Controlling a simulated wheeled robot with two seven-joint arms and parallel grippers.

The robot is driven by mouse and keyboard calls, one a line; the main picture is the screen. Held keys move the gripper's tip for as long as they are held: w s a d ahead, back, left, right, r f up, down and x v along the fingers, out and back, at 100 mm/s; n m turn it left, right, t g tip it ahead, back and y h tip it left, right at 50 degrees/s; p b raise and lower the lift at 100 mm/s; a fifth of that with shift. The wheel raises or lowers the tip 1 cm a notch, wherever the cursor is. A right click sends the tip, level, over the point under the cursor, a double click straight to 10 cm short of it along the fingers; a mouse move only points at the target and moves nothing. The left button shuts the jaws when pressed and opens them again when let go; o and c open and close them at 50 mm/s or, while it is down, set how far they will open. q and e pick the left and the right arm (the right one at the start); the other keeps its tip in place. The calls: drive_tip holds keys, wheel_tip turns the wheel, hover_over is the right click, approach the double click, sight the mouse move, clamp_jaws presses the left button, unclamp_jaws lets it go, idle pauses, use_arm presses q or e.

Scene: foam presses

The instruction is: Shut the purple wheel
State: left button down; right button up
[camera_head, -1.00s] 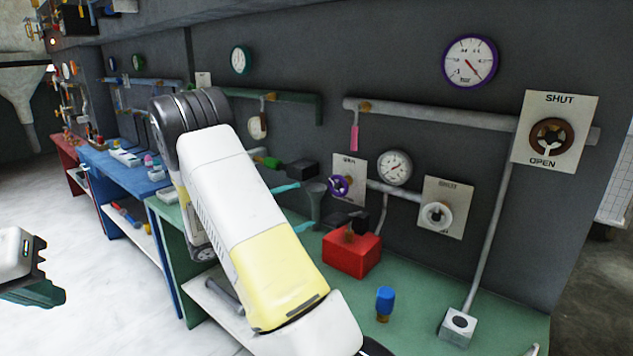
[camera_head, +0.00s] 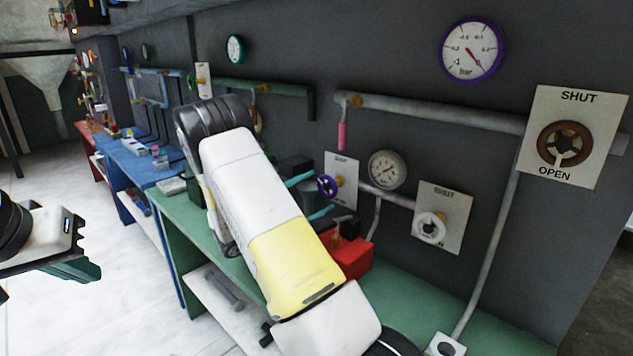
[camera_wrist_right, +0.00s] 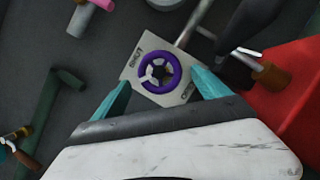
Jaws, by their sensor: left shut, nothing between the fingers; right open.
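The purple wheel (camera_head: 327,187) is on a small pale plate (camera_head: 343,168) on the grey wall, above the green bench. The right wrist view shows the wheel (camera_wrist_right: 173,72) face on, with pale spokes; its plate (camera_wrist_right: 187,92) reads SHUT on the left and OPEN at the lower right. My right gripper (camera_head: 311,197) is open, its teal fingers pointing at the wheel. In the wrist view the fingers (camera_wrist_right: 163,88) flank the plate's lower part; I cannot tell whether they touch anything. My left gripper (camera_head: 88,257) is shut and empty at the far left, away from the bench.
A red box (camera_head: 352,259) stands on the green bench (camera_head: 408,308) just below the wheel. A white wheel (camera_head: 431,228) and a grey gauge (camera_head: 386,169) are to its right. A brown wheel (camera_head: 565,144) is further right. A pink-handled lever (camera_head: 341,136) hangs above.

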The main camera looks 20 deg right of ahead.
sight(336, 185)
drive_tip(key=x, duration=0.7)
drive_tip(key=shift+s, duration=0.1)
drive_tip(key=c, duration=1.4)
drive_tip(key=shift+m, duration=0.3)
drive_tip(key=m+g+y, duration=0.1)
drive_tip(key=m, duration=0.5)
drive_tip(key=shift+f+g+y, duration=0.15)
drive_tip(key=shift+g+y, duration=0.25)
drive_tip(key=m+y, duration=0.1)
drive_tip(key=m, duration=0.3)
drive_tip(key=shift+f+m+y, duration=0.25)
drive_tip(key=shift+m+y, duration=0.05)
drive_tip(key=shift+y, duration=0.1)
